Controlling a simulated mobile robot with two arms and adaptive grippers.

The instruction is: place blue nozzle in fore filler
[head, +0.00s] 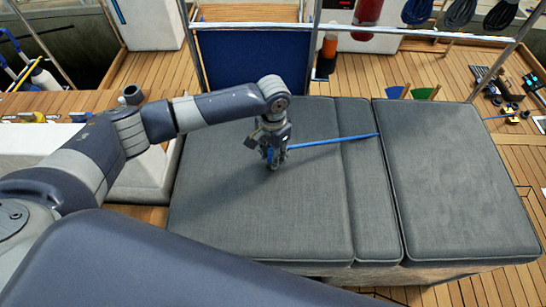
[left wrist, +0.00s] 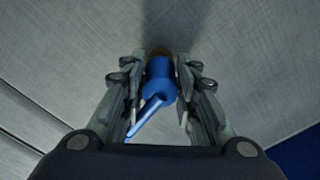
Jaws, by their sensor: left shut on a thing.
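The blue nozzle (left wrist: 160,84) is held between the two fingers of my left gripper (left wrist: 157,98), with its thin spout pointing to the lower left in the left wrist view. In the head view, my left gripper (head: 272,160) points down over the left part of the grey cushions. A long thin blue spout (head: 335,140) runs from it to the right, toward the seam before the right cushion. Whether the nozzle touches the cushion I cannot tell. I cannot make out the fore filler with certainty. My right gripper is not in view.
Grey cushions (head: 445,180) fill the middle and right. A blue and a green wedge-shaped piece (head: 424,93) stand at their back edge. An orange-and-black bottle (head: 327,55) is behind. Small items (head: 500,88) lie at the right on the teak deck (head: 440,65).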

